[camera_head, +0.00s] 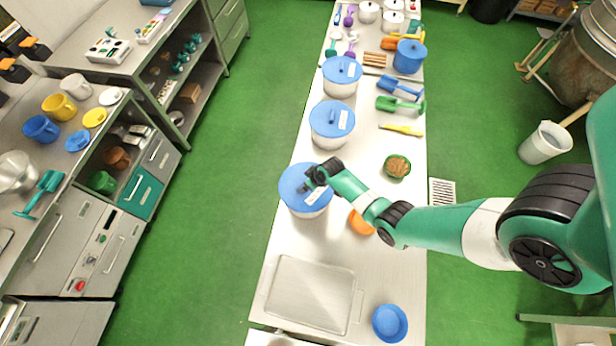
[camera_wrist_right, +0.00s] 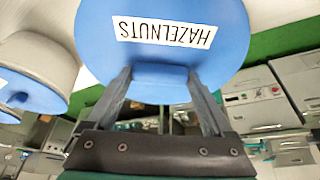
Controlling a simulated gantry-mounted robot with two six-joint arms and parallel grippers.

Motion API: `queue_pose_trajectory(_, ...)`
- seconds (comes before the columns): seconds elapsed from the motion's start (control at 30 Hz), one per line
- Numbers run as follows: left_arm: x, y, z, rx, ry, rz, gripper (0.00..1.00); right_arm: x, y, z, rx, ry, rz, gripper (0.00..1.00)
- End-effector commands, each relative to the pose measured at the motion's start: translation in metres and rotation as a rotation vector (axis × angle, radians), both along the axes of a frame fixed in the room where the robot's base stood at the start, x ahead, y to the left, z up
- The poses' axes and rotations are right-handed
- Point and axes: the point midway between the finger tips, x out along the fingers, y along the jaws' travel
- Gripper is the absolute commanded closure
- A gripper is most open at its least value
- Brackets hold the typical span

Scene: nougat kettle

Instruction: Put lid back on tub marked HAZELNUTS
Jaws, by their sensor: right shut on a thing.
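A round blue lid (camera_head: 291,190) marked HAZELNUTS is at the front end of the row of tubs, on or just over a white tub (camera_head: 312,213). I cannot tell whether it is fully seated. My right gripper (camera_head: 312,181) reaches over the lid from the right. In the right wrist view the same lid (camera_wrist_right: 160,55) shows its HAZELNUTS label upside down. There my right gripper (camera_wrist_right: 165,85) has its two fingers on either side of the lid's blue handle and is shut on it. The white tub is hidden in that view. My left gripper is in neither view.
Two more blue-lidded tubs (camera_head: 332,120) (camera_head: 341,76) stand farther back on the long table (camera_head: 280,250). An orange bowl (camera_head: 361,222) sits close under my right arm. A tray (camera_head: 310,293) and blue bowl (camera_head: 389,323) lie at the front. A green bowl (camera_head: 397,165) is right.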

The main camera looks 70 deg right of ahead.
Motion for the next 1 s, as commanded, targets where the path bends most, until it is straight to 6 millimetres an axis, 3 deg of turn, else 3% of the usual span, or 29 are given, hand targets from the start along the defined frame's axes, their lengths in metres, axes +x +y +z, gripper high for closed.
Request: queue_pose_trajectory(1.0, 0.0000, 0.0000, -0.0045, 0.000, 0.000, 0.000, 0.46, 0.0002, -0.0002, -0.0048, 0.000, -0.001, 0.000, 0.70)
